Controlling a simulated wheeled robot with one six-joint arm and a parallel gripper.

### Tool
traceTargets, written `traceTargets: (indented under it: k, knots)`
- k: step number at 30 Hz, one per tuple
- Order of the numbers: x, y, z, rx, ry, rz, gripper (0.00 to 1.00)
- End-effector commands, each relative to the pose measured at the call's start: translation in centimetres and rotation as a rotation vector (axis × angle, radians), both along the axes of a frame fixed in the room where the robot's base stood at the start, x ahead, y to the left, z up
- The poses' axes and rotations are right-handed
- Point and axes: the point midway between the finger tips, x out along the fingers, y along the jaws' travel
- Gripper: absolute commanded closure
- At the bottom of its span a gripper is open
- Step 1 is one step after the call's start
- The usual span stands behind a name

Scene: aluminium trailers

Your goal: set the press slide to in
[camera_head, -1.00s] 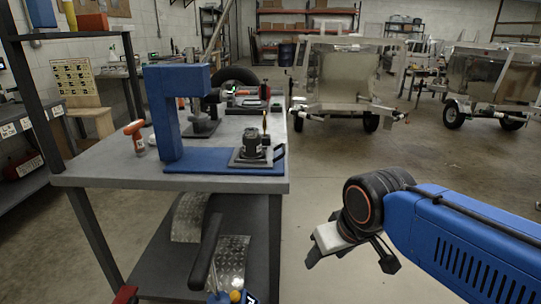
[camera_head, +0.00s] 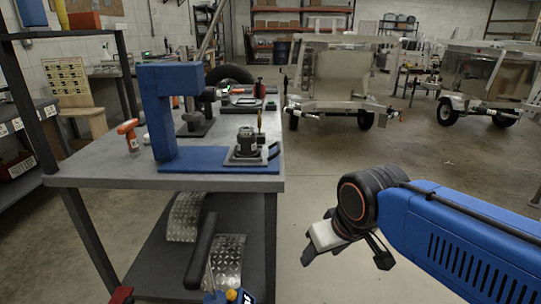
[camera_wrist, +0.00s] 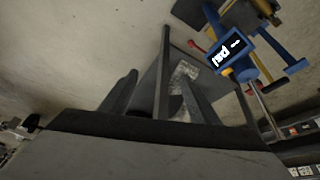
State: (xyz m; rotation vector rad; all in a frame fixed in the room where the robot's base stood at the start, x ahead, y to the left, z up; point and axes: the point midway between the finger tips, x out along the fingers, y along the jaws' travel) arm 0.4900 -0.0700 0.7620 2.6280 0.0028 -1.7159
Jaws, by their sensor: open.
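The blue C-shaped press (camera_head: 162,112) stands on the grey workbench at left in the head view. Its flat base reaches right along the bench's near edge. The slide plate (camera_head: 238,161) lies on the right part of that base, with a handle at its right end. A dark round part (camera_head: 246,141) sits upright on the plate, right of the press column. My gripper (camera_head: 312,250) is open and empty, low over the floor to the right of the bench and apart from the press. The wrist view does not clearly show the press or slide.
The workbench (camera_head: 100,168) has an orange-handled tool (camera_head: 129,133) at its left. A blue and yellow device with a screen (camera_wrist: 225,55) shows in the wrist view. Aluminium trailers (camera_head: 340,85) stand behind. The floor right of the bench is clear.

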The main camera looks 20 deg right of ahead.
Motion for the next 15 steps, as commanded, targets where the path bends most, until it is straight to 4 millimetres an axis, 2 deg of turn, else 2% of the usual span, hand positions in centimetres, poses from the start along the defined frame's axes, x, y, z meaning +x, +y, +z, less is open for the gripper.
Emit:
traceTargets:
  k: [1,4,8,15]
  knots:
    - [0.0,0.0,0.0,0.000,0.000,0.000,0.47]
    - [0.2,0.0,0.2,0.001,0.002,-0.002,0.71]
    - [1.2,0.0,1.8,0.009,0.014,-0.017,0.72]
    - [5.1,-0.2,7.5,0.045,0.061,-0.071,0.72]
